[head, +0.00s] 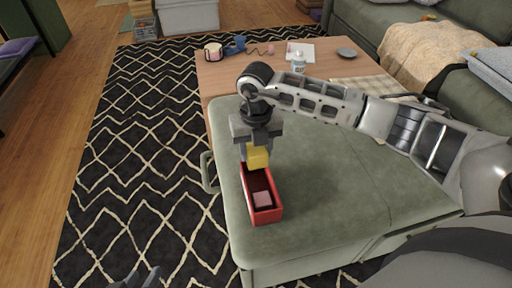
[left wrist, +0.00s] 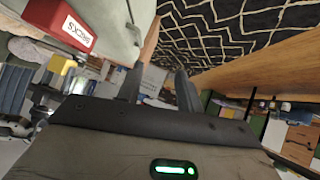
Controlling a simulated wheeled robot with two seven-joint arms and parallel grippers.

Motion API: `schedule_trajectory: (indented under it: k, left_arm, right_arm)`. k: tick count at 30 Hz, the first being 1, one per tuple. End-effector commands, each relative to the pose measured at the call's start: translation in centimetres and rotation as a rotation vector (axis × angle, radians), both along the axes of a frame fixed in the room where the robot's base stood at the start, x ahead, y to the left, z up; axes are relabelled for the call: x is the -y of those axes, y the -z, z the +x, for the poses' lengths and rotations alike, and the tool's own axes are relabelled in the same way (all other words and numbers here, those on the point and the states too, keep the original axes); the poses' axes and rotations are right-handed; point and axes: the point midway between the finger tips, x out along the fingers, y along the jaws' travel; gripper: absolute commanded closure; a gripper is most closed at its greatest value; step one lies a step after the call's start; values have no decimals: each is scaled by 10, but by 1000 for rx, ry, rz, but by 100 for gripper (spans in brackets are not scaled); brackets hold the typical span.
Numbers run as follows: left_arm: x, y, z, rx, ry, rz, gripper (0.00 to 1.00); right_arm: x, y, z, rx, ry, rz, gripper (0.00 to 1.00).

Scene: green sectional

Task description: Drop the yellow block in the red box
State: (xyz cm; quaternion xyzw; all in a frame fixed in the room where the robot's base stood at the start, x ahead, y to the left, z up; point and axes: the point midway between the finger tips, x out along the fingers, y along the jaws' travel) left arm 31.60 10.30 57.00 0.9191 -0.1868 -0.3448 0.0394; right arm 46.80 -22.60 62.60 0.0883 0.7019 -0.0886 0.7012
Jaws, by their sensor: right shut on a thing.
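The yellow block (head: 258,158) is between the fingers of my right gripper (head: 257,150), which is shut on it. The gripper points down and holds the block above the far part of the open red box (head: 267,216). The box stands on the green ottoman, and a pale pink block (head: 262,198) lies inside its near end. In the left wrist view the box (left wrist: 62,24) shows a "BRICKS" label, with the yellow block (left wrist: 62,64) beside it in the picture. My left gripper (left wrist: 158,88) is open and empty; its tips show at the head view's bottom edge (head: 137,279).
The green ottoman (head: 330,190) has free room right of the box. Behind it a wooden table (head: 225,75) carries a bottle (head: 298,64), a mug, paper and a small dish. A green sofa stands at right; a patterned rug (head: 130,150) lies at left.

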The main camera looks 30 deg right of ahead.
Motion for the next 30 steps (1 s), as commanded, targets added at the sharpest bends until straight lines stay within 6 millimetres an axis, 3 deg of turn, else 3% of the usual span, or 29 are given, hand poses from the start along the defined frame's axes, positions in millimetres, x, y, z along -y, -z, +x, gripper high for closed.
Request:
schedule_trajectory:
  k: [21,30]
  left_arm:
    - [10,-12,4,137,11,-59,64]
    - [11,-20,7,174,12,-69,64]
  right_arm:
    - [0,45,0,0,0,1,78]
    - [0,52,0,0,-1,1,78]
